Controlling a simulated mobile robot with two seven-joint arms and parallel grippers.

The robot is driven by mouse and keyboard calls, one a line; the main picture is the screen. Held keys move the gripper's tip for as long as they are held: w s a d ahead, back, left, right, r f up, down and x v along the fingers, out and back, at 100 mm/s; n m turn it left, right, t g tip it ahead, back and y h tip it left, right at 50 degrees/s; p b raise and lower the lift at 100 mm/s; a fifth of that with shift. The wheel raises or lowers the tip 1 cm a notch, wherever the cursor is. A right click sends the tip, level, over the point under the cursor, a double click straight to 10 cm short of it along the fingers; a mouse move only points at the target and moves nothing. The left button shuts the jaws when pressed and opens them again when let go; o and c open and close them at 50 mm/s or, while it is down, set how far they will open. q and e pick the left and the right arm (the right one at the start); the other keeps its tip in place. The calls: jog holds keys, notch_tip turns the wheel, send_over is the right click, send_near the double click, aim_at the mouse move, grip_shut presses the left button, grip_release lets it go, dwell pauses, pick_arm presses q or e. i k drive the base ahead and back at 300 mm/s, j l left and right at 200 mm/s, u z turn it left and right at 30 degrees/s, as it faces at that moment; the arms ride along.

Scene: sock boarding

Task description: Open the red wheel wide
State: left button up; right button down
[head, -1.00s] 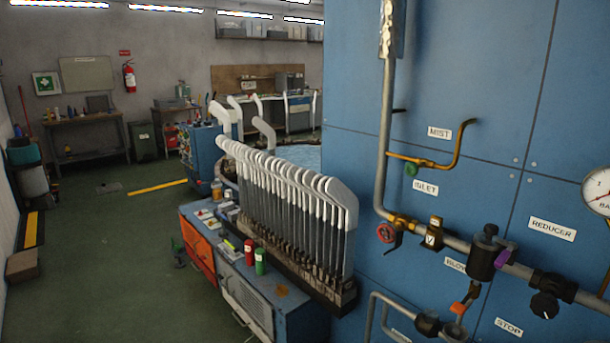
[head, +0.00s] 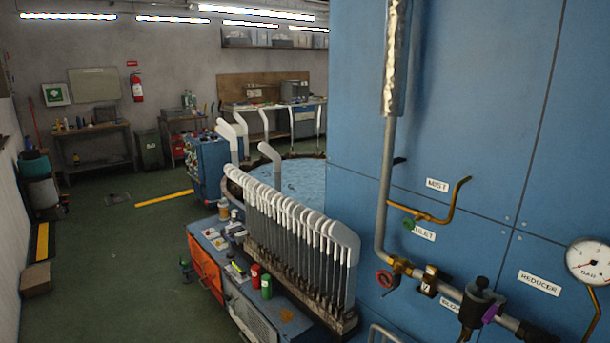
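The small red wheel (head: 385,279) sits on a brass valve (head: 402,266) at the foot of the grey vertical pipe, in the lower right half of the head view. Neither of my grippers is in view, and nothing touches the wheel.
A green wheel (head: 409,223) sits on the brass MIST pipe (head: 437,217). A pressure gauge (head: 588,262) and a black reducer (head: 482,304) stand to the right. A rack of sock boards (head: 290,235) stands left on a blue cabinet (head: 290,325). Green floor (head: 110,260) is free at left.

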aim_at(388, 276)
jog(key=z, duration=0.55)
jog(key=i+j+z, duration=0.15)
jog(key=j+z, duration=0.15)
jog(key=i+j+z, duration=0.25)
jog(key=j+z, duration=0.3)
jog(key=i+j+z, duration=0.15)
jog(key=j, duration=0.45)
jog(key=j+z, duration=0.15)
jog(key=j, duration=1)
jog(key=i+j+z, duration=0.1)
jog(key=j, duration=0.45)
